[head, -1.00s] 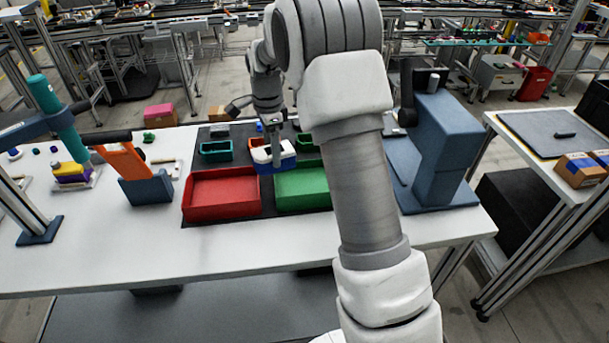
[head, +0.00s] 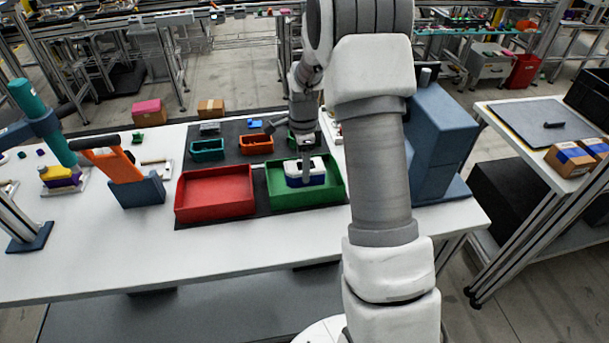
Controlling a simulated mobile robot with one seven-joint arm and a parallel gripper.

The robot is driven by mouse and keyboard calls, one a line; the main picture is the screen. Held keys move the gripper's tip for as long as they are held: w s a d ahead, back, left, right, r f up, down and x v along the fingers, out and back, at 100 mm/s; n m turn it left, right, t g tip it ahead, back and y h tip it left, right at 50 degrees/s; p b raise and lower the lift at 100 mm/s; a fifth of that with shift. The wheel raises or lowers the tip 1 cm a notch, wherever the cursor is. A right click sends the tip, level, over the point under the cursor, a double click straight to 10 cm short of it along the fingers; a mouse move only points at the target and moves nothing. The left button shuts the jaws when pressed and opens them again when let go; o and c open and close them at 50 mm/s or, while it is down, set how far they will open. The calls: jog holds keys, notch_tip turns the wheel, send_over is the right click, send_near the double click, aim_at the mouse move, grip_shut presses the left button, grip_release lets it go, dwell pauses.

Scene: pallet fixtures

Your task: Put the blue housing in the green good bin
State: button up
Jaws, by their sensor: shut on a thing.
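The blue housing (head: 306,181), with a white top, is inside the outline of the green good bin (head: 338,197) in the head view. My gripper (head: 306,172) points down and is shut on the housing. The housing looks low, within the bin walls, but I cannot tell whether it touches the bin floor. My arm covers part of the area behind and right of the bin.
A red bin (head: 214,191) stands directly left of the green bin. Small teal (head: 207,150) and orange (head: 256,144) trays sit behind on the dark mat. An orange-handled fixture (head: 125,180) is at left, a blue press (head: 440,140) at right. The front table strip is clear.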

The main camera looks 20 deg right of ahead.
jog(key=shift+s+d+f, duration=0.1)
jog(key=shift+s+f, duration=0.05)
jog(key=shift+f, duration=1.95)
jog(key=shift+f, duration=0.25)
jog(key=o, duration=1.2)
jog(key=shift+r, duration=0.1)
jog(key=shift+r, duration=0.1)
